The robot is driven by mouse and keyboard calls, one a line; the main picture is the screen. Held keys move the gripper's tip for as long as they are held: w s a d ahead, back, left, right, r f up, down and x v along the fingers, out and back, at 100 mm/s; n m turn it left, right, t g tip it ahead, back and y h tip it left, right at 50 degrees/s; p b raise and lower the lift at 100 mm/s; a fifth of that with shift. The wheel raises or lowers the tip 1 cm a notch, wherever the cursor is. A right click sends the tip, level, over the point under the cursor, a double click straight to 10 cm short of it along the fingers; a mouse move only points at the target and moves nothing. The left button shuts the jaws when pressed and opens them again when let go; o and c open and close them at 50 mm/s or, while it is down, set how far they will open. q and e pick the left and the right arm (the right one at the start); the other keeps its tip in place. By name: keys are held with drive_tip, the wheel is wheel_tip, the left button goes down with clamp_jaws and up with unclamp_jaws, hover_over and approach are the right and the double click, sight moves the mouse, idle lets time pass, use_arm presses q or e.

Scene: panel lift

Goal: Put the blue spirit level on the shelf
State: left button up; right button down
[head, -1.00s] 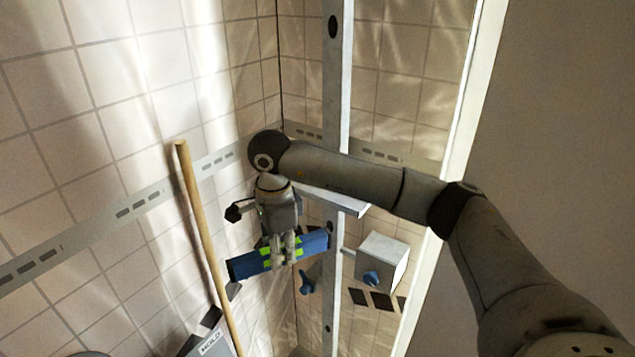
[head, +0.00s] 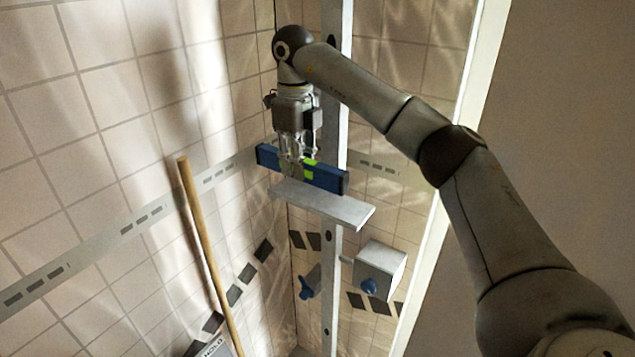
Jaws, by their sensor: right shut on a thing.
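The blue spirit level (head: 328,178) has bright green patches and is held lengthwise just above the light grey shelf (head: 335,208). My right gripper (head: 297,158) points down and is shut on the middle of the level. The level lies roughly along the shelf's length, its left end reaching past the shelf's left end in the picture. I cannot tell whether its lower edge touches the shelf. My left gripper is not in view.
A metal post (head: 331,270) stands by the shelf. Below it is a grey box (head: 382,268) with a blue knob. A wooden pole (head: 205,250) leans at the left, by a tiled wall (head: 100,180). The shelf top holds no other object that I can see.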

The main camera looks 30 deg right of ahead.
drive_tip(key=p, duration=0.2)
hover_over(317, 200)
drive_tip(key=f, duration=0.5)
drive_tip(key=shift+s+a, duration=0.1)
drive_tip(key=shift+a, duration=0.25)
drive_tip(key=f+p, duration=0.3)
drive_tip(key=shift+d+f, duration=0.2)
drive_tip(key=shift+d, duration=0.2)
drive_tip(key=shift+f+p, duration=0.25)
drive_tip(key=shift+p, duration=0.05)
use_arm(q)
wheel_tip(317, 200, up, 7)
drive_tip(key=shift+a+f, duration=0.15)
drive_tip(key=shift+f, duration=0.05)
use_arm(e)
drive_tip(key=shift+f, duration=0.15)
drive_tip(key=c, duration=1.3)
unclamp_jaws()
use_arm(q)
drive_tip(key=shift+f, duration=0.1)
